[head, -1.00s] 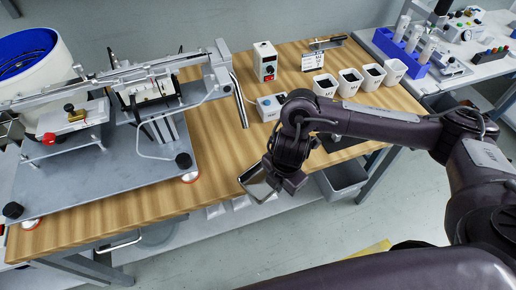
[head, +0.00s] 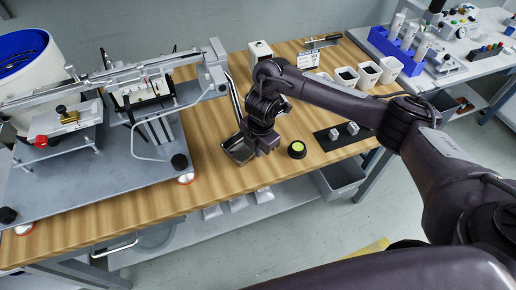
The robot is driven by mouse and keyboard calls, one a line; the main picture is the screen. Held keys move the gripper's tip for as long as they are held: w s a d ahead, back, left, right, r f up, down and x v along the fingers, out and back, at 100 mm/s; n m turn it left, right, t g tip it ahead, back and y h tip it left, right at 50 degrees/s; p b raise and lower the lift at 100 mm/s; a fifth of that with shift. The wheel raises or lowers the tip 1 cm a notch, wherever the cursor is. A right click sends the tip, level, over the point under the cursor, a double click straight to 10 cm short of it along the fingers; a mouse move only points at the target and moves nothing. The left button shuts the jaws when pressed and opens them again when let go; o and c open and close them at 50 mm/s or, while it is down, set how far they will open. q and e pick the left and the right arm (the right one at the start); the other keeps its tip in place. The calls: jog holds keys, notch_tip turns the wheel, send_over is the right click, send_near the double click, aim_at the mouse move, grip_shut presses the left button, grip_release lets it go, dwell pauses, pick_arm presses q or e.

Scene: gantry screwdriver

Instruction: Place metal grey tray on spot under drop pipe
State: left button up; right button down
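The metal grey tray (head: 238,151) is at the right end of the feeder, just below the lower end of the drop pipe (head: 235,100). It looks nearly level, at or just above the wooden table; I cannot tell whether it touches. My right gripper (head: 250,147) is at the tray's right side and appears shut on its edge, though the wrist hides most of the fingers. The wrist and forearm come in from the right, above the tray. My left gripper is not in view.
The feeder machine (head: 100,165) fills the table's left side. A round black button with a yellow-green top (head: 298,149) and a black mat (head: 345,139) with small grey parts lie to the right. White cups (head: 367,74) stand behind. Bare wood (head: 215,185) lies in front.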

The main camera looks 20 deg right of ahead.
jog(key=c, duration=2.1)
grip_release()
jog(key=shift+f, duration=0.1)
jog(key=o, duration=0.4)
jog(key=r+p, duration=0.1)
jog(key=r, duration=0.3)
jog(key=r+p, duration=0.2)
jog(key=r, duration=0.2)
jog(key=s+r+p, duration=0.1)
jog(key=r, duration=0.3)
jog(key=shift+d+r+p, duration=0.15)
jog(key=shift+d+p, duration=0.05)
jog(key=shift+p, duration=0.1)
